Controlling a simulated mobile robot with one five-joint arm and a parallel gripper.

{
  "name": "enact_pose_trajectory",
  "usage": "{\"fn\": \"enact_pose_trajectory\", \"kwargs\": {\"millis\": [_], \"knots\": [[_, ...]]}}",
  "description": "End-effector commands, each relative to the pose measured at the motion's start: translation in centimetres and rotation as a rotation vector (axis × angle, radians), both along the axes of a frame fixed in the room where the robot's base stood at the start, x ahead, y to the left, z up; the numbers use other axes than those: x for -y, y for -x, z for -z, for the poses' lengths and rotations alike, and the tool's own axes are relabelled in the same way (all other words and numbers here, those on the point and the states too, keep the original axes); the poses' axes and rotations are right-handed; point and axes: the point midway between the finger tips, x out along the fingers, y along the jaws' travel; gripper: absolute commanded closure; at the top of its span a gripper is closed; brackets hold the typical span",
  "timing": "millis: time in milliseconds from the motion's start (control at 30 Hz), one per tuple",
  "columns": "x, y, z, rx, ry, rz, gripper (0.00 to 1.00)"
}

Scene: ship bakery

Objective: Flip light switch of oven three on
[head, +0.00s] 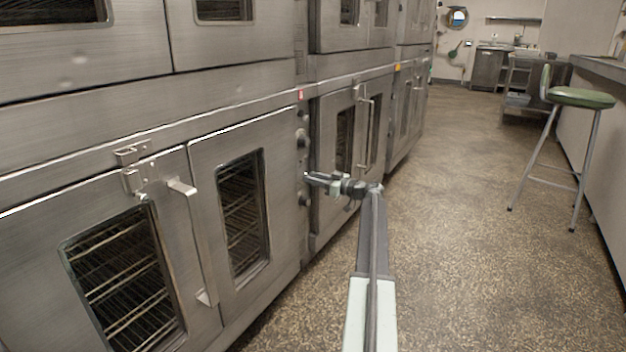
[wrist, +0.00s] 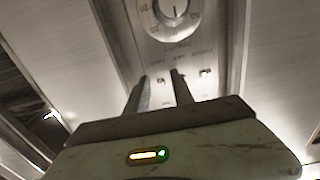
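My gripper (head: 308,178) reaches left towards the narrow control strip between two lower ovens. In the wrist view its two fingers (wrist: 160,82) stand apart, pointing at the control panel (wrist: 190,45), with nothing held between them. A round dial (wrist: 172,11) with numbers is at the top of that view. Below it are two small switches: one (wrist: 160,81) shows between the fingertips, the other (wrist: 207,72) lies just right of the right finger. I cannot tell whether a finger touches the panel, nor the switches' positions. The labels are too blurred to read.
Lower oven doors with windows (head: 243,210) and protruding handles (head: 182,187) line the left, with more ovens above. The speckled floor (head: 460,200) is clear to the right of my arm. A green-topped stool (head: 580,98) stands by the counter at right.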

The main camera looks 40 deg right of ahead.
Motion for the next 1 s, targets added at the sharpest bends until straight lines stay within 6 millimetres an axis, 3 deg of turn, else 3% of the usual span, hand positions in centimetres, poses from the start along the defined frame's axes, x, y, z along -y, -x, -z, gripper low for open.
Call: {"fn": "enact_pose_trajectory", "kwargs": {"millis": [67,167,567,1000], "knots": [[0.0,0.0,0.0,0.0,0.0,0.0,0.74],[0.0,0.0,0.0,0.0,0.0,-0.001,1.0],[-0.1,-0.1,-0.6,-0.033,0.008,-0.001,1.0],[0.0,0.1,-2.6,-0.326,0.081,-0.002,1.0]]}}
